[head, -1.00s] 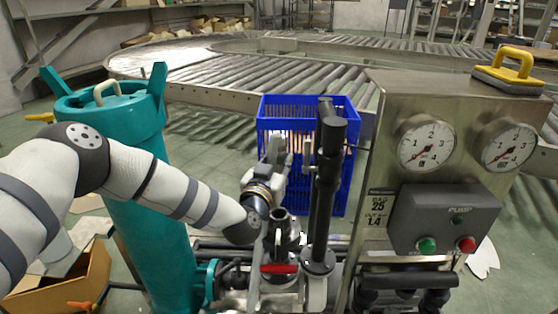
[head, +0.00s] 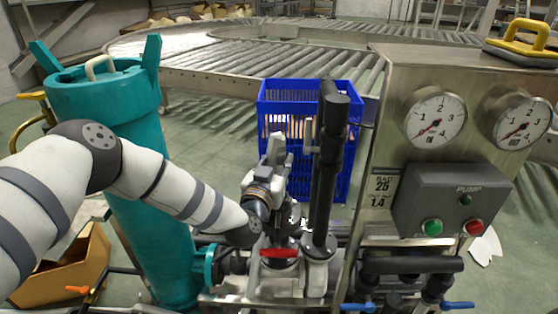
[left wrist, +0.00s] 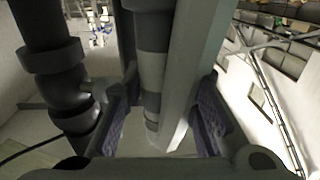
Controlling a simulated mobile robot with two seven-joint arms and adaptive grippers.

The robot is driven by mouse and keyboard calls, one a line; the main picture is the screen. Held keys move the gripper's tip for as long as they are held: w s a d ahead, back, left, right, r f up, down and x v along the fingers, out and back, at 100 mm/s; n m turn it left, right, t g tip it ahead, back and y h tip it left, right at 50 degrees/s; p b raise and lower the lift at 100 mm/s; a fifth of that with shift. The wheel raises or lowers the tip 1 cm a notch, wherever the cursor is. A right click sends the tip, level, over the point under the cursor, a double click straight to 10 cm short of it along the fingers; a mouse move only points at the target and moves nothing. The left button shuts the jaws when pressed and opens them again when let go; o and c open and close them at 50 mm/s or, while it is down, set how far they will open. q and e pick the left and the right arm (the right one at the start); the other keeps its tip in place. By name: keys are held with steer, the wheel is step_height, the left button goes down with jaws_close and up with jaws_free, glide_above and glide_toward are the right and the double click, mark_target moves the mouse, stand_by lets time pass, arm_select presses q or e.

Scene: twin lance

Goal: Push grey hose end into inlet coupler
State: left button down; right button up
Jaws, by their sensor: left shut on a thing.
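My left gripper (left wrist: 160,118) has its two fingers on either side of a grey banded cylinder, which looks like the grey hose end (left wrist: 151,75); it is shut on it. In the head view the left wrist is beside a black upright pipe (head: 328,160), and the fingertips are hard to make out. The hose end stands roughly upright in the wrist view. A dark fitting above the red lever (head: 278,253) may be the inlet coupler; my wrist partly covers it. I cannot tell whether hose and coupler touch. My right gripper is not in view.
A teal tank (head: 150,200) stands at the left. A steel pump panel (head: 385,125) with two gauges and green and red buttons stands at the right. A blue crate (head: 275,98) and a roller conveyor (head: 220,70) are behind. A cardboard box (head: 65,270) lies at lower left.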

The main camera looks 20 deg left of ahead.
arm_select(q)
steer(key=shift+r+p, duration=0.1)
steer(key=shift+p, duration=0.25)
stand_by(1.0)
steer(key=shift+f, duration=0.2)
steer(key=shift+f, duration=0.35)
steer(key=shift+f+b, duration=1.4)
steer(key=shift+f, duration=0.55)
steer(key=c, duration=1.2)
jaws_free()
steer(key=s, duration=1.2)
steer(key=shift+d, duration=0.1)
